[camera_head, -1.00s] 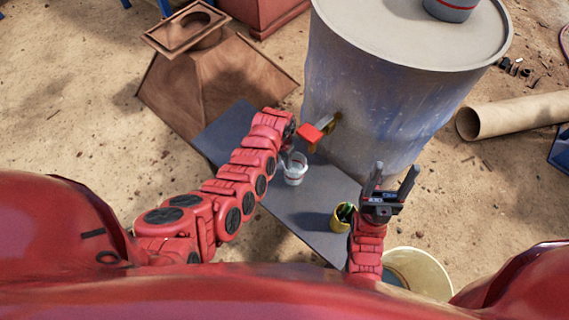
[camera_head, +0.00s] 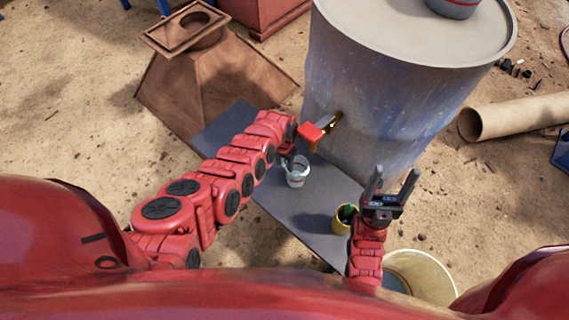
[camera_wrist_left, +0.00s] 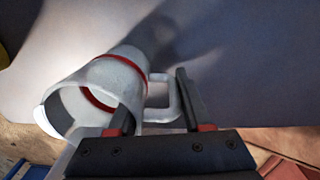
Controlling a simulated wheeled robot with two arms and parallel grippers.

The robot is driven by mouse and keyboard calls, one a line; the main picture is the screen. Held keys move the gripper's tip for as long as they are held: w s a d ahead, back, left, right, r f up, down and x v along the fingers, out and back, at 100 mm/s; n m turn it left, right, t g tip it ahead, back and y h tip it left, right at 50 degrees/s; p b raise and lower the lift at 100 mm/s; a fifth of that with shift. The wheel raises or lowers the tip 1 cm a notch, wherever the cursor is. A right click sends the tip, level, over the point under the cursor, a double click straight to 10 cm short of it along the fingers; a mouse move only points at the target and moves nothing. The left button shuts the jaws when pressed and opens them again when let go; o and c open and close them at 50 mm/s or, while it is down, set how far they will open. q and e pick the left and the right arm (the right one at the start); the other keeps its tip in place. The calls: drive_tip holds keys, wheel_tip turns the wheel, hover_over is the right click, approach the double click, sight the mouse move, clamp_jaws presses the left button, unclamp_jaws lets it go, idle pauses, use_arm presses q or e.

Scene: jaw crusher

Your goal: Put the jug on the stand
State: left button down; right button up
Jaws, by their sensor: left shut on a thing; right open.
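The jug (camera_head: 297,178) is a pale cup-like vessel with a red band and a handle; it also shows in the left wrist view (camera_wrist_left: 115,75). My left gripper (camera_head: 286,160) is shut on the jug's handle, with its fingers either side of the handle in the left wrist view (camera_wrist_left: 157,112). The jug is over a flat dark grey surface (camera_head: 310,215), which looks like the stand. I cannot tell whether the jug touches it. My right gripper (camera_head: 396,182) is open and empty, at the right edge of that surface.
A large grey-blue barrel (camera_head: 385,95) stands just behind, its tap with a red handle (camera_head: 311,133) close to the jug. A yellow cup (camera_head: 343,219) sits near my right gripper. A pale bucket (camera_head: 425,275) stands front right. A brown hopper (camera_head: 215,85) is at back left.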

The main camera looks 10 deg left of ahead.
use_arm(q)
drive_tip(key=shift+c, duration=1.6)
unclamp_jaws()
drive_tip(key=shift+f, duration=0.1)
drive_tip(key=shift+r+p, duration=0.5)
drive_tip(key=shift+r, duration=0.05)
wheel_tip(320, 180, up, 10)
drive_tip(key=p, duration=0.2)
drive_tip(key=shift+w+a+r+p, duration=0.1)
drive_tip(key=shift+w+r+p, duration=0.1)
drive_tip(key=shift+p, duration=0.1)
drive_tip(key=shift+s+r, duration=0.1)
drive_tip(key=shift+r, duration=0.3)
